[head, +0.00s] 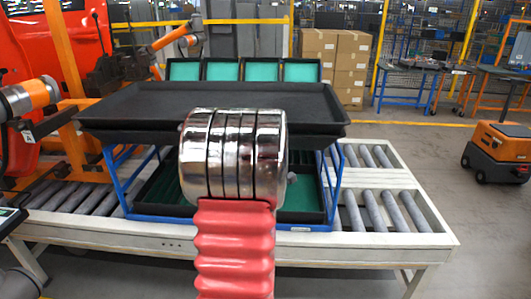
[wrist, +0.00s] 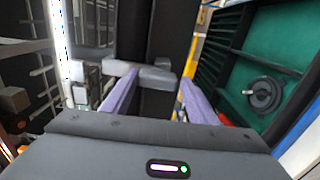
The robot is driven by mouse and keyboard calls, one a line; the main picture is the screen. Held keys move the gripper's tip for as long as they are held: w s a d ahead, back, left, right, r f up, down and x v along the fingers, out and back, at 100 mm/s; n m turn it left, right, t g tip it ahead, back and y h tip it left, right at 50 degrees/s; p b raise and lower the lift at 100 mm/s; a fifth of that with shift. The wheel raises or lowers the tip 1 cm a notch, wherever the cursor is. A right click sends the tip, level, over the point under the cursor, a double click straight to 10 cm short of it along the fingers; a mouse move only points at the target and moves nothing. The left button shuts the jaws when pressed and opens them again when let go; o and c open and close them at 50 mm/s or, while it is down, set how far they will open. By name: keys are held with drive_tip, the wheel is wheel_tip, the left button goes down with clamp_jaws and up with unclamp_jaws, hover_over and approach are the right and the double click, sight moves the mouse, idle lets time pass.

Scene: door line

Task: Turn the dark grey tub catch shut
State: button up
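In the wrist view, a round dark grey knob (wrist: 263,94) with a small grey tab on its left side sits on a green panel at the right. It looks like the tub catch; I cannot tell its turn setting for certain. My gripper (wrist: 157,82) shows two purple fingers spread apart, left of the knob and clear of it. Light grey pieces show at the fingertips; I cannot tell whether they belong to the gripper. In the head view, my silver and red arm stands in front of the tubs and hides the gripper.
A wide black tray (head: 120,103) lies on a blue frame (head: 117,180) over the roller conveyor (head: 365,215). Green-lined tubs (head: 222,70) stand behind it. An orange robot (head: 60,50) is at left, an orange cart (head: 497,152) at right. Floor between conveyor and cart is clear.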

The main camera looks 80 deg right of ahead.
drive_tip(key=shift+o, duration=1.4)
drive_tip(key=shift+s+r, duration=0.1)
drive_tip(key=s+a, duration=0.2)
drive_tip(key=a, duration=1.1)
drive_tip(key=shift+s+a, duration=0.3)
drive_tip(key=shift+s, duration=0.05)
